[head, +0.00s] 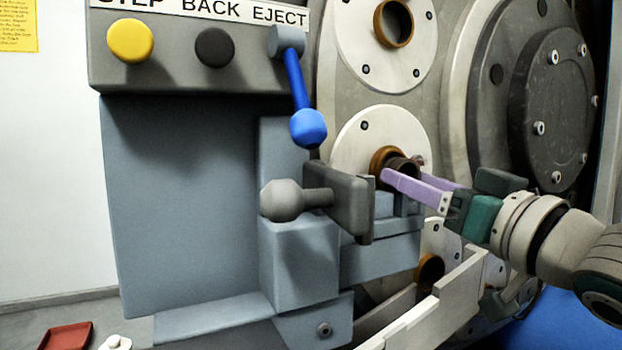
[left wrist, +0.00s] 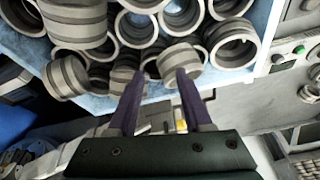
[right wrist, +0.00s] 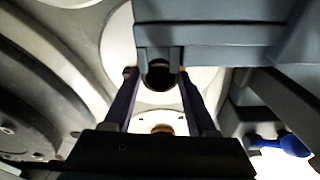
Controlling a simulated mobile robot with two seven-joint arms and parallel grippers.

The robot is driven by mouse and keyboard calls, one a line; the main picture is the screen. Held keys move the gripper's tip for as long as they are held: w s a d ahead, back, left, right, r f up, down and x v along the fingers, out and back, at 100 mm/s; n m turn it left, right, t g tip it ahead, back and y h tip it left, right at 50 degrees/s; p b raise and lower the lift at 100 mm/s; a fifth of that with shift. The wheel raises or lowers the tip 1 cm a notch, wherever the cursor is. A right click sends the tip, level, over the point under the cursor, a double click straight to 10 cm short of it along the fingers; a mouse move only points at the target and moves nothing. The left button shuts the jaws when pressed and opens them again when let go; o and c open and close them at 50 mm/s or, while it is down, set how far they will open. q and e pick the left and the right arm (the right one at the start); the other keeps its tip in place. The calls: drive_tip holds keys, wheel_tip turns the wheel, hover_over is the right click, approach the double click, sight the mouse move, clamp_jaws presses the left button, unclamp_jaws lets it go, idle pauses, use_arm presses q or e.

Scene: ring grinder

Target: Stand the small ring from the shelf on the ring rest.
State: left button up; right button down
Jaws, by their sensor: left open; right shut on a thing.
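In the head view my right gripper (head: 402,174) has its lilac fingers closed around a small dark brown ring (head: 404,165), in front of a bronze-rimmed hole in a white disc. The ring sits just above a blue-grey block with short uprights (head: 384,204), which looks like the ring rest; I cannot tell whether they touch. In the right wrist view the ring (right wrist: 160,76) shows dark between the fingertips, next to the block's prongs. In the left wrist view my left gripper (left wrist: 163,74) is open, with its fingertips in front of several grey rings (left wrist: 140,25) on a pale blue shelf (left wrist: 255,45).
A grey clamp plate with a ball knob (head: 284,200) stands left of the ring. A blue-handled lever (head: 308,128) hangs above it, below a panel with a yellow button (head: 130,40) and a black button (head: 214,47). A pale chute (head: 440,305) runs below. A red tray (head: 65,337) lies at lower left.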

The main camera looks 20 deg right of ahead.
use_arm(q)
drive_tip(key=shift+a, duration=0.1)
use_arm(e)
drive_tip(key=shift+f, duration=0.55)
drive_tip(key=c, duration=0.6)
unclamp_jaws()
drive_tip(key=shift+c, duration=0.2)
use_arm(q)
drive_tip(key=shift+a, duration=0.1)
use_arm(e)
drive_tip(key=shift+o, duration=0.4)
drive_tip(key=shift+r, duration=0.2)
drive_tip(key=shift+r, duration=0.1)
drive_tip(key=o, duration=0.6)
drive_tip(key=shift+c, duration=0.2)
